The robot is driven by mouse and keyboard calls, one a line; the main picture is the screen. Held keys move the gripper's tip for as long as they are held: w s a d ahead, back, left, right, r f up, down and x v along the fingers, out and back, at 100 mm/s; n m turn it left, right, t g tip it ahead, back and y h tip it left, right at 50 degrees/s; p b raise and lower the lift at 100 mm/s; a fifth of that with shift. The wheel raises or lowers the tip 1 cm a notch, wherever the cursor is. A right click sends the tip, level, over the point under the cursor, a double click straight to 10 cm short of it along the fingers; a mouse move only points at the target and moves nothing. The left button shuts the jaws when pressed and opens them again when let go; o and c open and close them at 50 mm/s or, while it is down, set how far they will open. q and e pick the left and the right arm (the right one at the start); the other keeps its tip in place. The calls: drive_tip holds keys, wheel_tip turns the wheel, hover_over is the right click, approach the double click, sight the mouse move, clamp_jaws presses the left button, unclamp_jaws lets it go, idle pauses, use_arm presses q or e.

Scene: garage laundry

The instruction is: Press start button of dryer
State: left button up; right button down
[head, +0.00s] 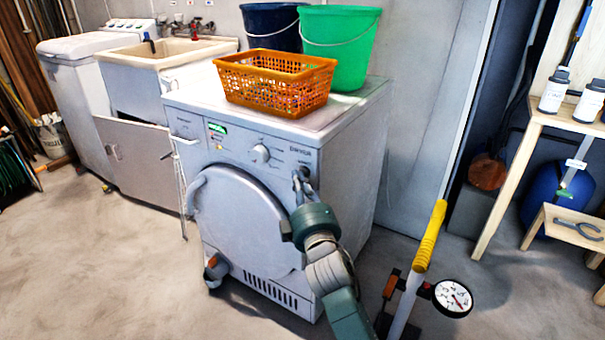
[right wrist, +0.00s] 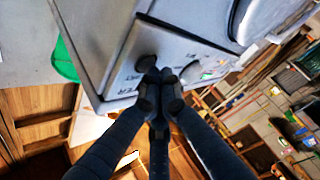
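The dryer (head: 245,215) is a white front-loader with a round door, a dial knob (head: 260,154) and a control panel along its top front. The panel also shows in the right wrist view (right wrist: 185,45), where a dark round button (right wrist: 147,62) sits near the panel's end. My right gripper (head: 303,183) is at the right end of the panel, and its fingers hide part of it. In the right wrist view the fingertips (right wrist: 160,75) are together, empty, right beside the dark button. I cannot tell whether they touch it.
An orange basket (head: 275,82), a green bucket (head: 338,45) and a dark blue bucket (head: 270,25) stand on the dryer. A yellow-handled pump with a gauge (head: 453,298) stands to the right. A sink (head: 160,65) is at the left. The floor at front left is clear.

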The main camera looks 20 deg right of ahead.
use_arm(q)
drive_tip(key=shift+s+a+f+g, duration=0.2)
drive_tip(key=shift+s+g, duration=0.1)
drive_tip(key=shift+s, duration=0.25)
use_arm(e)
drive_tip(key=shift+s+a, duration=0.45)
drive_tip(key=shift+a, duration=0.05)
use_arm(q)
drive_tip(key=shift+w+d+r+t, duration=0.2)
drive_tip(key=shift+w, duration=0.15)
drive_tip(key=shift+w+d+r+t, duration=0.15)
drive_tip(key=shift+w+t, duration=0.05)
drive_tip(key=shift+w, duration=0.15)
use_arm(e)
drive_tip(key=s+a, duration=0.1)
drive_tip(key=a, duration=0.1)
drive_tip(key=s+a, duration=0.2)
use_arm(q)
drive_tip(key=shift+s+a+f, duration=0.1)
drive_tip(key=shift+f, duration=0.05)
